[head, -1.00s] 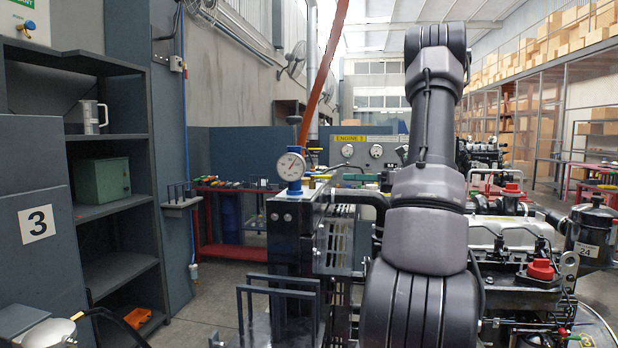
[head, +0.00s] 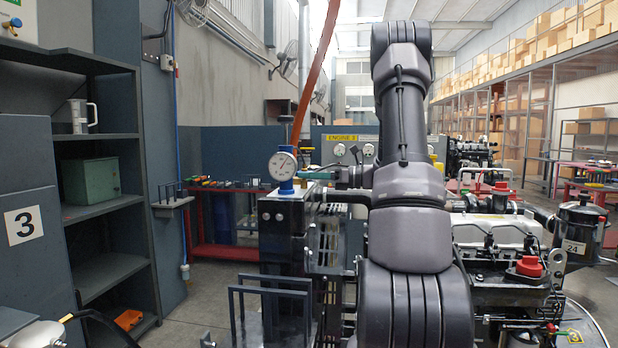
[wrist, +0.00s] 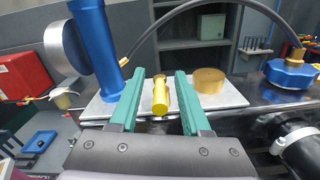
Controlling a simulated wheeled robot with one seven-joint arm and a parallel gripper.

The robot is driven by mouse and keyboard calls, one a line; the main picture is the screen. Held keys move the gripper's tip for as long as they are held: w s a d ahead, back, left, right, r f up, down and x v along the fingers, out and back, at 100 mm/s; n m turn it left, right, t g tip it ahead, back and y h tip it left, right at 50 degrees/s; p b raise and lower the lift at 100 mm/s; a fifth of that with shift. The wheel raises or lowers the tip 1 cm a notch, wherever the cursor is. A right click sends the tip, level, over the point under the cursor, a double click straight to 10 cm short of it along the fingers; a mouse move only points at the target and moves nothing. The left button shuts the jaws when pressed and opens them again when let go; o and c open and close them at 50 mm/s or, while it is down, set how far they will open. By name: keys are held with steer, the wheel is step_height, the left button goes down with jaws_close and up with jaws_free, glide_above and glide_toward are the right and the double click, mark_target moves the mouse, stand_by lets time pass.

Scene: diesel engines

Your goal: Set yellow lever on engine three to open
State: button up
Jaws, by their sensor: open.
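In the wrist view the yellow lever (wrist: 160,97) stands out from a light metal plate (wrist: 228,99), between the two teal fingers of my gripper (wrist: 158,95). The fingers are open, one on each side of it, with small gaps showing. A blue post (wrist: 95,45) is to the left on the plate and a round brass knob (wrist: 209,80) to the right. The engine (head: 500,232) is right of my arm.
A blue fitting (wrist: 291,73) and dark hose are to the right in the wrist view. A black canister (head: 578,235) stands right of the engine in the head view. Shelves (head: 105,210) stand at the left, with floor between them and the block.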

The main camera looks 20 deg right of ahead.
jaws_close()
steer(key=shift+m+t+h, duration=0.3)
steer(key=shift+t+h, duration=0.1)
steer(key=shift+t, duration=0.1)
steer(key=m+t+h, duration=0.4)
steer(key=h, duration=0.1)
steer(key=shift+s+a+t, duration=0.3)
steer(key=shift+a, duration=0.1)
steer(key=m+t+h, duration=0.1)
steer(key=m+h, duration=0.2)
steer(key=h, duration=0.1)
steer(key=shift+a+m+t+h, duration=0.2)
steer(key=shift+m+t+h, duration=0.2)
steer(key=shift+a+f+m+t+h, duration=0.1)
steer(key=shift+m+t+h, duration=0.2)
steer(key=shift+m+h, duration=1.35)
steer(key=shift+n+h, duration=0.25)
steer(key=shift+h, duration=0.3)
jaws_free()
